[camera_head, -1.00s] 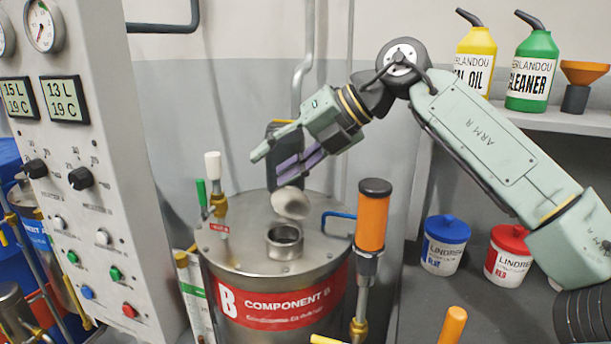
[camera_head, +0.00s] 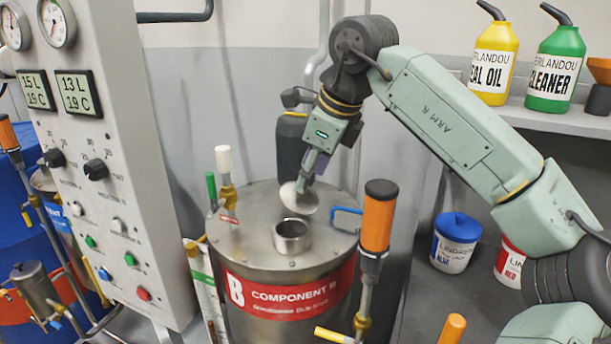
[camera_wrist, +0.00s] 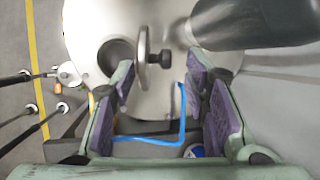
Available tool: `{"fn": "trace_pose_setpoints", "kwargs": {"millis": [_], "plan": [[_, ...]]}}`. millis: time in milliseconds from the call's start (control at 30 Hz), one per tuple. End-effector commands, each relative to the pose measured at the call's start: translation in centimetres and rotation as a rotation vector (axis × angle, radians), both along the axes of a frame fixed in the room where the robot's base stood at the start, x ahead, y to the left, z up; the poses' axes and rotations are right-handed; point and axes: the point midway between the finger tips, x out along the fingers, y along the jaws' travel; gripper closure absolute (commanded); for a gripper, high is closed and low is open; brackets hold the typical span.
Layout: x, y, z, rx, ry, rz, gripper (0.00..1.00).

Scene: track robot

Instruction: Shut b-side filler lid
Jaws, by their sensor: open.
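The b-side filler lid (camera_head: 298,198) is a pale round metal disc. It stands tilted open behind the filler neck (camera_head: 292,236) on the Component B drum (camera_head: 250,262). In the wrist view the lid (camera_wrist: 142,62) shows edge-on, with a dark knob (camera_wrist: 165,59) on its outer side; the open neck (camera_wrist: 113,52) is to its left. My gripper (camera_head: 304,182) is just behind and above the lid, partly hidden by it. In the wrist view my gripper (camera_wrist: 160,80) is open and empty, with lid and knob beyond and between its fingertips; I cannot tell whether they touch.
A blue bent handle (camera_head: 346,215) and an orange-gripped valve (camera_head: 379,218) stand right of the neck. A white-topped valve (camera_head: 224,170) stands at left. A dark cylinder (camera_wrist: 250,22) is close to the right finger. The control cabinet (camera_head: 150,190) bounds the left side.

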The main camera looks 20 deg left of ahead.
Motion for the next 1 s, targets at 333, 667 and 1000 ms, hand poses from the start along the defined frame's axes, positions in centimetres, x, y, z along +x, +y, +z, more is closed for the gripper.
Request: {"fn": "trace_pose_setpoints", "kwargs": {"millis": [333,667,1000], "plan": [[0.6,1.2,-2.6,0.002,0.0,0.001,0.58],[0.6,1.2,-2.7,0.002,0.0,0.0,0.65],[0.6,1.2,-2.7,0.002,0.0,0.0,0.88]]}}
